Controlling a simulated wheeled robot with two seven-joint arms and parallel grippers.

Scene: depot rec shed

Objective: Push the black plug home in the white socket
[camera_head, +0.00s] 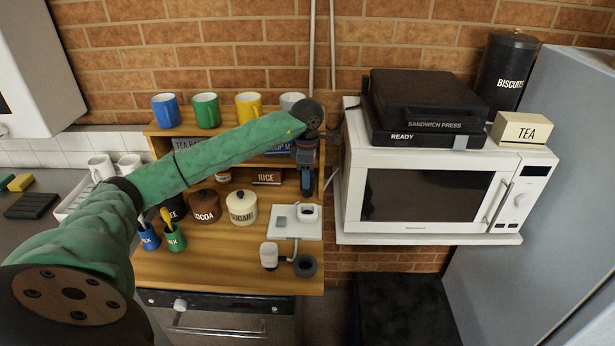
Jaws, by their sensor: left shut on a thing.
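The white socket (283,234) is a flat plate low on the wooden shelf unit, with a grey switch at its left and a round fitting at its upper right. My left gripper (307,190) points down just above the socket's right part. It is shut on a small dark thing, which looks like the black plug; the fingers hide most of it. The gap between it and the socket is hard to judge. My right gripper is out of view.
A white plug (269,255) and a dark round thing (305,266) are below the socket. A cream sugar pot (242,208) and brown cocoa pot (205,206) stand left. A white microwave (430,200) is close on the right. Mugs (206,110) line the upper shelf.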

